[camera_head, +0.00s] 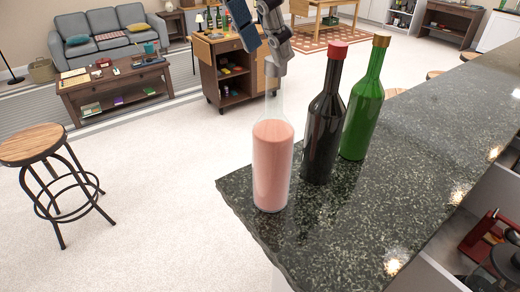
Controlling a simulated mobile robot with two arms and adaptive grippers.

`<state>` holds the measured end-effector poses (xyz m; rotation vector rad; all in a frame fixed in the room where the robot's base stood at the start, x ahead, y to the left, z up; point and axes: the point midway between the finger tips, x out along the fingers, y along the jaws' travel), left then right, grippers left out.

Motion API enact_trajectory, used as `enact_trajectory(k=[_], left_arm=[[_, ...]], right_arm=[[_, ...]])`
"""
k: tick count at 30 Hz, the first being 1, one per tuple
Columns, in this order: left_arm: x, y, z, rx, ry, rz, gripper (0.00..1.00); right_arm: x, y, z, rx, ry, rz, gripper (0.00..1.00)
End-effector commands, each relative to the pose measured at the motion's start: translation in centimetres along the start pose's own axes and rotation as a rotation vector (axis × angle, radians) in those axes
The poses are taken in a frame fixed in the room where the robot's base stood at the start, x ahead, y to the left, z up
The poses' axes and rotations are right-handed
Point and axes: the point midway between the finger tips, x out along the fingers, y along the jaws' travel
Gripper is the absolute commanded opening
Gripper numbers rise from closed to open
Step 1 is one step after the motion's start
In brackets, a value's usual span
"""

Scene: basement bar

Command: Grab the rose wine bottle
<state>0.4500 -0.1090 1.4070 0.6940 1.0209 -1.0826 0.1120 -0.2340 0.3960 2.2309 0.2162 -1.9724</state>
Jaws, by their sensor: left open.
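The rose wine bottle (272,166) stands upright near the left corner of the dark speckled counter (400,170). Its glass is clear, with pink wine up to the shoulder and a clear neck. My left gripper (272,42) is at the top of the picture, by the top of this bottle's neck. It is open, and the bottle stands on the counter. Whether the fingers touch the neck I cannot tell. My right gripper is not in view.
A dark bottle with a red top (322,125) stands just right of the rose bottle. A green bottle (363,112) stands beyond it. The counter's front right is clear. A stool (35,145), a wooden cart (225,72) and a sofa (105,38) are on the floor beyond.

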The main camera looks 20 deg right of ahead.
Motion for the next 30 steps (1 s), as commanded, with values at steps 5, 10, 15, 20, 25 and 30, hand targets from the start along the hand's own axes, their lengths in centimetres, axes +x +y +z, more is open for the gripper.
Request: enact_trajectory(k=[5,10,15,20,25,30], left_arm=[[1.5,-0.2,-0.2,0.011,0.018,0.019,0.40],[3.3,0.0,-0.2,0.009,0.016,0.017,0.40],[5.8,0.3,-0.5,0.010,0.016,0.015,0.40],[7.5,0.3,-0.5,0.009,0.014,0.014,0.40],[7.7,0.3,-0.5,0.009,0.013,0.015,0.40],[7.7,0.3,-0.5,0.009,0.013,0.015,0.30]], right_arm=[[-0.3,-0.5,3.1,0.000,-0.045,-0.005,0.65],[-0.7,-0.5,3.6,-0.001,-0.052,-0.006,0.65],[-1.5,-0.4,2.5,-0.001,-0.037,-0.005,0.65],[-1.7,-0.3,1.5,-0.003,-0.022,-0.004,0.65],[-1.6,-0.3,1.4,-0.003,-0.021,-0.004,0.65],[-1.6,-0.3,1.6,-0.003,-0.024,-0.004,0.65]])
